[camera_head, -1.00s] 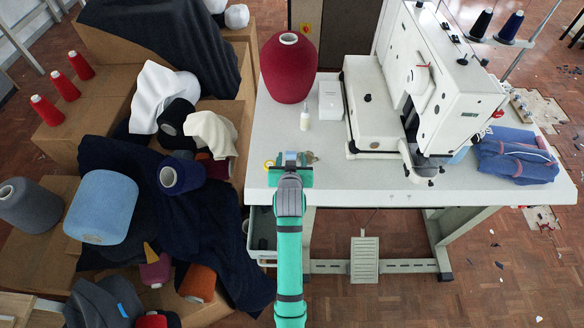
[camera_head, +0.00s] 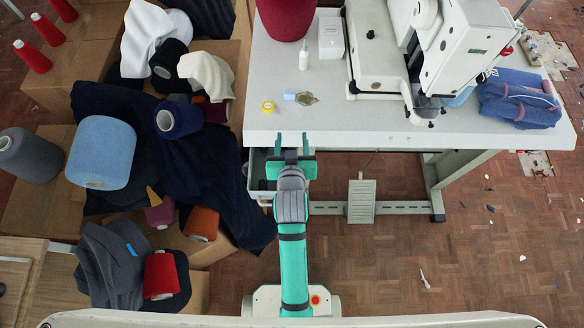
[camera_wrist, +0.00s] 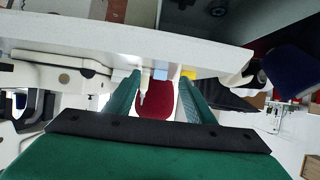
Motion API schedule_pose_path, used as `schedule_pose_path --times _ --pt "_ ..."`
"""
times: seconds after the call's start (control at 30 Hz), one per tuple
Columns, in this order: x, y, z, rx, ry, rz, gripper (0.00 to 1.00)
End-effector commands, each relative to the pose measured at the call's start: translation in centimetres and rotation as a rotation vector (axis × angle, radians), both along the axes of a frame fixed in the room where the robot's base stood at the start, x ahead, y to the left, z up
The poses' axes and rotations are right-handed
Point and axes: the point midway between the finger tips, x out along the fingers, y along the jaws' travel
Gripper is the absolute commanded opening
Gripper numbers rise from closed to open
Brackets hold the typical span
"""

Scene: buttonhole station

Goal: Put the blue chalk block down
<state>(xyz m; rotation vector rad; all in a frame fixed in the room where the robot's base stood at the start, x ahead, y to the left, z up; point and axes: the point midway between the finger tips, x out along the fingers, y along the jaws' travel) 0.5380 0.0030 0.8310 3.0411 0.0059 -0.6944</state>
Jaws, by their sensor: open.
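The small light blue chalk block (camera_head: 289,96) lies on the white tabletop (camera_head: 385,130), near its front left corner. In the wrist view the chalk block (camera_wrist: 160,74) shows small between my fingers, beyond the table edge. My gripper (camera_head: 291,143) is open and empty, with its two fingers apart. It is in front of the table edge, clear of the block.
A yellow tape roll (camera_head: 268,107) lies left of the block and a brass-coloured piece (camera_head: 307,99) touches or nearly touches its right. A small white bottle (camera_head: 303,58) and the sewing machine (camera_head: 465,50) stand behind. Boxes with yarn cones and dark cloth (camera_head: 205,145) crowd the left.

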Motion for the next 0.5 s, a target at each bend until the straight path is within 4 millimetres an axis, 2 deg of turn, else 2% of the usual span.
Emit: schedule_pose_path --times 0.03,0.2,0.5 --pt "-1.9 -0.2 -1.0 -0.004 0.0 0.002 0.49" --pt "-7.1 -0.5 -2.4 -0.009 -0.037 0.01 0.49" --pt "-16.7 -0.6 -2.4 -0.006 -0.101 0.017 0.49"
